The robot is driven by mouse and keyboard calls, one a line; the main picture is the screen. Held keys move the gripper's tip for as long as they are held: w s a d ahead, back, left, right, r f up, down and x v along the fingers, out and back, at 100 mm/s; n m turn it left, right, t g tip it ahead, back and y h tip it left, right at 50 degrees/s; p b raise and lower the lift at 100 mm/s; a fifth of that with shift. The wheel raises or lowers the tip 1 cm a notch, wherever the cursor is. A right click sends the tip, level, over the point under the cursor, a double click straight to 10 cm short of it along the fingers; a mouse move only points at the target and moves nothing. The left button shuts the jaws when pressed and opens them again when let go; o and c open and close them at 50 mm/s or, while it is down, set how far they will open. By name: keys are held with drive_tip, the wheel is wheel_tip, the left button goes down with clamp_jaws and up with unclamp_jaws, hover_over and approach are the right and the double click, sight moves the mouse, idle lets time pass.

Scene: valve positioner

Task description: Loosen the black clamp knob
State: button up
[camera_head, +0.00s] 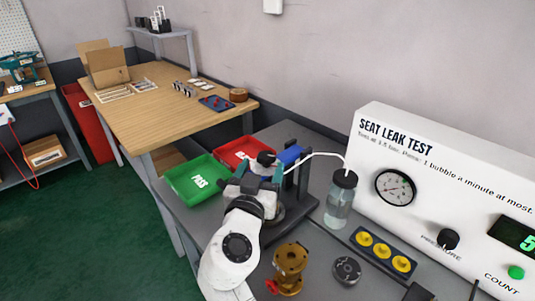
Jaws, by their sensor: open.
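The black clamp knob (265,158) shows at the top of a dark clamp stand (303,186) on the grey bench. A blue part (289,154) sits just right of the knob. My gripper (258,171) is open, with its teal fingertips apart to the left and right just below the knob in the picture. I cannot tell whether either finger touches the knob. My white arm and the gripper body hide the lower front of the stand.
A green PASS tray (177,194) and a red tray (232,148) lie left of the stand. A clear bottle (340,203) with a tube stands right. A brass valve (290,262), black disc (347,271) and yellow-cupped holder (383,251) lie in front of the SEAT LEAK TEST panel (420,165).

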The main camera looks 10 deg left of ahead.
sight(265, 162)
drive_tip(key=shift+w+d, duration=0.1)
drive_tip(key=shift+w, duration=2.7)
drive_tip(key=c, duration=1)
drive_tip(key=shift+y+p, duration=0.3)
drive_tip(key=shift+p, duration=0.05)
